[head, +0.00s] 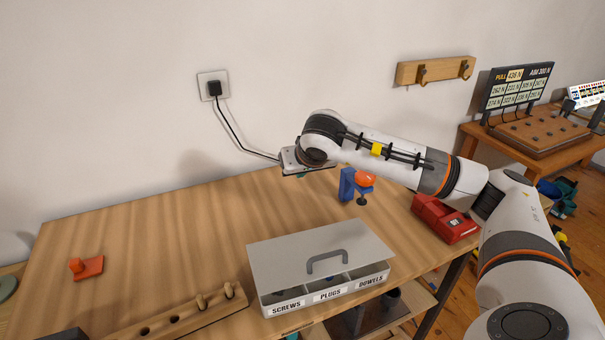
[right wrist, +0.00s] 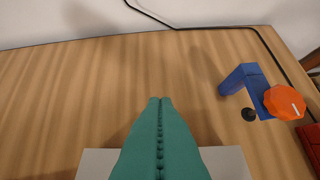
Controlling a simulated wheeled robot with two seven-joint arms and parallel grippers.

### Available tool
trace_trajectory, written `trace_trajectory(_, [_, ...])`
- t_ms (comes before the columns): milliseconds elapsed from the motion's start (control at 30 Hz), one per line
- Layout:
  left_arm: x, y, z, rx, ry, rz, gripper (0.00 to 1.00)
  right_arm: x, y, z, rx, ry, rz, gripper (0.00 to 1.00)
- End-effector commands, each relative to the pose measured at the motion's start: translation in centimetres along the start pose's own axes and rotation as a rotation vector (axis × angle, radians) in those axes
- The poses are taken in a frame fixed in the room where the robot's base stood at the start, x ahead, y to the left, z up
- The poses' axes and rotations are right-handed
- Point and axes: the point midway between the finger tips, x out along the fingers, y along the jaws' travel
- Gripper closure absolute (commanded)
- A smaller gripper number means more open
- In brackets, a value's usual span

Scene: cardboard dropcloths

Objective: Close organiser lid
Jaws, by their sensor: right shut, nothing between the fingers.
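The organiser (head: 378,282) is a pale grey box on the near part of the workbench, its front labelled SCREWS, PLUGS and DOWELS. Its flat grey lid (head: 290,252) has a dark grey handle (head: 327,256) near the front. Compartments show through a gap between the lid and the front wall. My right gripper (head: 300,175) is above the bench, higher than the lid in the head view, its fingers mostly hidden by the wrist. In the right wrist view its green fingers (right wrist: 159,100) are shut and empty. A pale grey panel, apparently the lid, shows behind them. My left gripper is out of view.
A blue clamp (head: 347,184) with an orange knob (head: 365,178) stands behind the organiser. A red box (head: 443,219) lies to the right. A wooden peg rack (head: 180,317) and an orange piece (head: 87,267) are left. The bench's back left is clear.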

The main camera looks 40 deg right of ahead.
Motion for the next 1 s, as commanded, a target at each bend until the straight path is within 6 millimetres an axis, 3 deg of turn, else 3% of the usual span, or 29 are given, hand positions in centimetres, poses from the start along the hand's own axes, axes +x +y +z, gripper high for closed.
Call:
trace_trajectory(133, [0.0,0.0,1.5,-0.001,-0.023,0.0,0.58,0.0,0.0,0.0,0.0,0.0,0.0,1.0])
trace_trajectory(367, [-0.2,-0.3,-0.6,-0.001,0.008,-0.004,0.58,-0.2,0.0,0.1,0.0,0.0,0.0,1.0])
trace_trajectory(667, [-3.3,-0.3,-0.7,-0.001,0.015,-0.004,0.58,-4.2,-0.8,2.6,0.004,-0.005,-0.003,1.0])
trace_trajectory(733, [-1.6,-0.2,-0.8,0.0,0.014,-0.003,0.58,-3.5,-0.8,0.3,-0.001,-0.001,-0.004,1.0])
trace_trajectory(1000, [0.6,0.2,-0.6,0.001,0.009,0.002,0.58,-4.2,-0.8,-5.1,0.0,-0.001,-0.004,1.0])
